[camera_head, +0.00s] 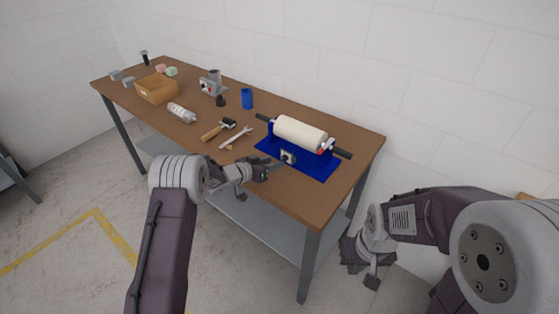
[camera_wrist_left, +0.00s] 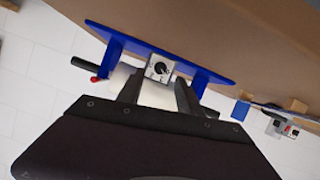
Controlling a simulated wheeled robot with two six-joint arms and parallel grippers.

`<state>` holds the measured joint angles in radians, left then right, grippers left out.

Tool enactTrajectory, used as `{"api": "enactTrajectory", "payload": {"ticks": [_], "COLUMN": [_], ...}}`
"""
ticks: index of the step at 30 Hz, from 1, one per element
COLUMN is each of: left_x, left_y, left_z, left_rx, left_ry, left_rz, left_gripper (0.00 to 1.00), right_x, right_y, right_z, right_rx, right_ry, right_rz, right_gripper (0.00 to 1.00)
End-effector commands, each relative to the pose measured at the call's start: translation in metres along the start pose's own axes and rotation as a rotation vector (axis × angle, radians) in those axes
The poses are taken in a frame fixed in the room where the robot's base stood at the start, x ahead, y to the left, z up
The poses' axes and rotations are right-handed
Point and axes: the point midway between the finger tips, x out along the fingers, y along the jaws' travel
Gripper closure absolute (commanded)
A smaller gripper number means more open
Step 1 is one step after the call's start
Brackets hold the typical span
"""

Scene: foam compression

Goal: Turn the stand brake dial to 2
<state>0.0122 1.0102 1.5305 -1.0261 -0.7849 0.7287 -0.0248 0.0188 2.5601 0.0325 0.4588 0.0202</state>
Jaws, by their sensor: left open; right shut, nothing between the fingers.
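The stand is a blue base (camera_head: 318,178) holding a white foam roller (camera_head: 300,133) on a dark bar, at the right end of the table. Its brake dial (camera_head: 288,156) is a black knob on a pale square plate at the front of the base. In the left wrist view the dial (camera_wrist_left: 159,68) faces the camera, but its numbers are too small to read. My left gripper (camera_head: 268,172) is open at the table's front edge, just left of and below the dial, seemingly apart from it. My right gripper (camera_head: 360,262) is shut and empty, off the table's right end.
The wooden table (camera_head: 270,195) also bears a wrench (camera_head: 236,137), a hammer (camera_head: 218,129), a blue cup (camera_head: 247,98), a silver bottle (camera_head: 181,112), a grey device (camera_head: 212,84) and a cardboard box (camera_head: 156,90). The table's front right corner is bare.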

Motion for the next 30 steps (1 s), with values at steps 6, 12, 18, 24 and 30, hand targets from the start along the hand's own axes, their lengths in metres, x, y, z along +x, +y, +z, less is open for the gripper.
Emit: {"api": "enactTrajectory", "payload": {"ticks": [6, 12, 18, 24, 30], "left_x": [0.038, 0.048, 0.048, 0.048, 0.048], "left_y": [0.000, 0.000, 0.000, -0.001, 0.000], "left_z": [0.000, 0.000, 0.000, 0.000, 0.001], "left_rx": [0.001, -0.001, 0.000, 0.000, 0.009], "left_ry": [0.000, 0.000, 0.000, -0.001, 0.000], "left_rz": [0.000, -0.002, -0.002, -0.002, -0.006], "left_gripper": [0.57, 0.57, 0.57, 1.00, 1.00], "right_x": [-0.004, -0.004, -0.004, -0.004, -0.002], "right_y": [0.000, 0.000, 0.000, 0.000, 0.000], "right_z": [-0.001, -0.001, -0.001, -0.001, 0.000], "right_rx": [0.000, 0.000, 0.000, 0.000, 0.000], "right_ry": [0.000, 0.000, 0.000, 0.000, 0.000], "right_rz": [0.000, 0.000, 0.000, 0.000, 0.000], "right_gripper": [1.00, 1.00, 1.00, 1.00, 1.00]}}
